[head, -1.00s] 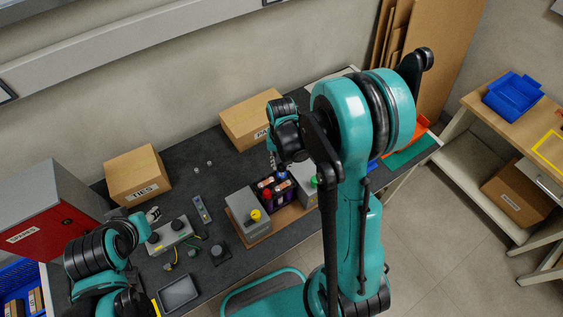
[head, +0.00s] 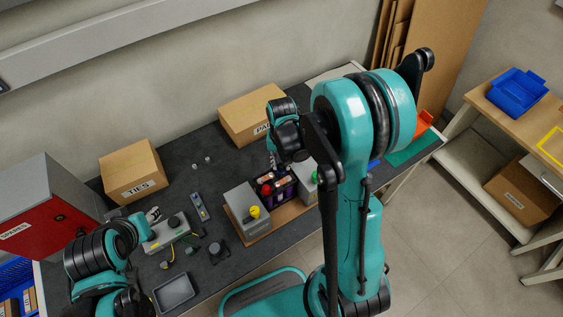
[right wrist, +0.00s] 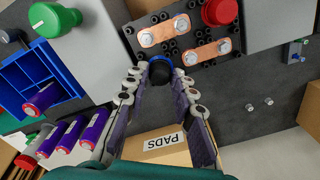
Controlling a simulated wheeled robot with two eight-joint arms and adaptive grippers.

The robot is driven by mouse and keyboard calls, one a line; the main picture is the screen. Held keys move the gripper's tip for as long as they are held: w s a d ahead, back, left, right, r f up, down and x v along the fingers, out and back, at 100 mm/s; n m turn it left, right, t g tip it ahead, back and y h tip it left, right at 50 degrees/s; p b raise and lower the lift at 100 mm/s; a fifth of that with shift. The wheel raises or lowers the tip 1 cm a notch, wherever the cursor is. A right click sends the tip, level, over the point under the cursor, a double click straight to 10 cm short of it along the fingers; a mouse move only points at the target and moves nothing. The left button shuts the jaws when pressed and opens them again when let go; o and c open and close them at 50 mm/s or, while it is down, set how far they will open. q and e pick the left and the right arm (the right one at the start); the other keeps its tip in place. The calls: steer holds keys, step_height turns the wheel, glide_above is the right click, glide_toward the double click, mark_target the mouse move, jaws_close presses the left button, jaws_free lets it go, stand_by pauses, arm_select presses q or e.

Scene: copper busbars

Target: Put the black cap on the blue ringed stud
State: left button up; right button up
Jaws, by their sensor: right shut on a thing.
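My right gripper (right wrist: 160,80) is shut on the black cap (right wrist: 161,77), with one finger on each side. The cap is at the blue ring (right wrist: 160,58) of the stud, at the edge of the dark block (right wrist: 185,58) with copper bars. In the right wrist view the ring shows as an arc just behind the cap. I cannot tell whether the cap is fully seated. In the head view my right gripper (head: 272,160) is over the block's back edge, and the stud is hidden. My left gripper (head: 153,214) is at the grey device (head: 165,235); its jaw opening is unclear.
A red cap (right wrist: 219,12) is on the block. A grey housing with a yellow knob (head: 254,211) stands to its left, one with a green knob (right wrist: 52,19) on the other side. A blue tray (right wrist: 38,75) and purple cylinders (right wrist: 65,136) lie nearby. The PADS box (head: 245,118) stands behind.

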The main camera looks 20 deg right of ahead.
mark_target(282, 165)
steer(key=shift+f, duration=0.25)
steer(key=o, duration=1)
steer(key=shift+r, duration=0.1)
steer(key=shift+r+p, duration=1.95)
steer(key=shift+r, duration=1.1)
steer(key=shift+f, duration=0.1)
